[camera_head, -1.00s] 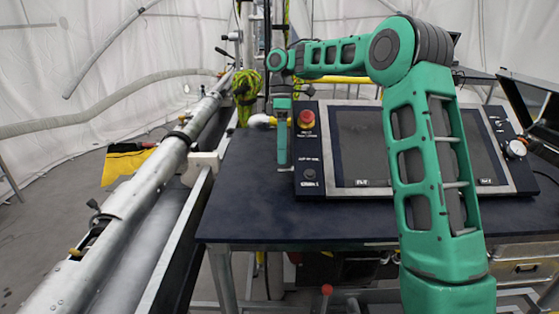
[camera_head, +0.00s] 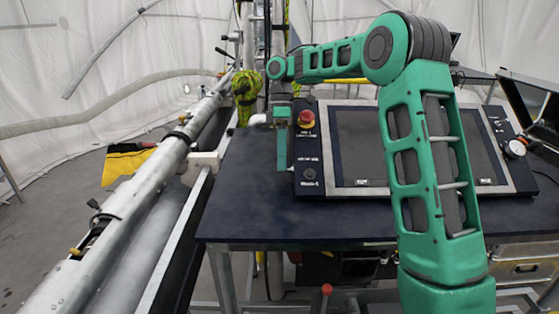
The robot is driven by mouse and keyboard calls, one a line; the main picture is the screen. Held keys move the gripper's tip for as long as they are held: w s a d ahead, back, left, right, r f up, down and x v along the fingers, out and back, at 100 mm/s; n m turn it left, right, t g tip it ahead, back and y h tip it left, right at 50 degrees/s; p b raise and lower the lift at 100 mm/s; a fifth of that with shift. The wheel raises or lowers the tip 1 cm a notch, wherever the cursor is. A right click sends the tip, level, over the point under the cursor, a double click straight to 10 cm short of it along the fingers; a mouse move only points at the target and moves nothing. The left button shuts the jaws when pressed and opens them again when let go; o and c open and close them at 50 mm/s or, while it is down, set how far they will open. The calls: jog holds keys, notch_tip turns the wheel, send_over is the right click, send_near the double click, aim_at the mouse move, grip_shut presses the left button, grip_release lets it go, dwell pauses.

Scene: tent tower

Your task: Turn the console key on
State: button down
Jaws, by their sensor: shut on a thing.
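The console (camera_head: 415,190) is a dark, metal-framed panel on the table, with a red emergency button (camera_head: 306,119) at its upper left. A small round black control (camera_head: 310,174) sits at its lower left. My gripper (camera_head: 284,166) points down at the console's left edge, beside this control. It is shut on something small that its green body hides. I cannot make out the console key itself or which way it is turned.
The dark table (camera_head: 285,220) is clear in front of the console. A long metal tube (camera_head: 140,200) runs along the left. A white-rimmed dial (camera_head: 515,149) and a tilted screen (camera_head: 530,105) stand at the right. My arm covers part of the console.

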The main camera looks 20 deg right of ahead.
jog(key=shift+s+a+f+t, duration=0.1)
jog(key=shift+a+t, duration=0.05)
jog(key=shift+t, duration=0.45)
jog(key=shift+s+a+r+t+h, duration=0.15)
jog(key=shift+t+h, duration=0.1)
jog(key=shift+t, duration=0.25)
jog(key=shift+s+a+r+t+h, duration=0.1)
jog(key=shift+t+h, duration=0.15)
jog(key=shift+t, duration=0.65)
jog(key=shift+d, duration=0.2)
jog(key=c, duration=1.6)
grip_release()
jog(key=shift+s, duration=0.1)
notch_tip(320, 180, up, 11)
jog(key=shift+f, duration=0.15)
jog(key=shift+d, duration=0.1)
